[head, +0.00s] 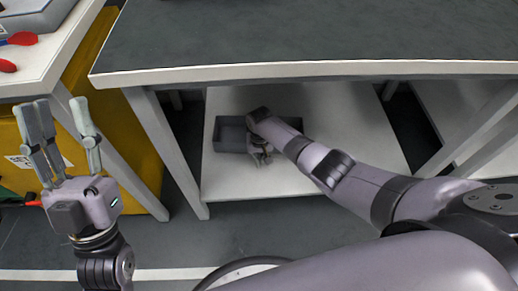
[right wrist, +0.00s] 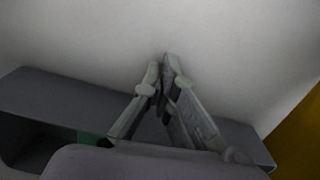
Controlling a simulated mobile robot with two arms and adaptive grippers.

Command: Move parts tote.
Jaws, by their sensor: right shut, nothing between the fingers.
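The parts tote (head: 229,133) is a dark grey open box on the white lower shelf under the workbench. My right arm reaches in and covers part of it. My right gripper (head: 261,160) is at the tote's near side, and its fingers are closed together with nothing between them. In the right wrist view the right gripper (right wrist: 165,65) points past the tote's grey wall (right wrist: 60,98) toward the white surface. I cannot tell whether it touches the tote. My left gripper (head: 60,104) is open and empty, raised at the left, away from the tote.
The dark-topped workbench (head: 300,35) overhangs the lower shelf (head: 350,115), with a slanted grey leg (head: 168,150) left of the tote. A yellow cabinet (head: 90,80) stands behind my left gripper. Bare shelf lies right of the tote. A small green patch (right wrist: 90,138) shows by the tote.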

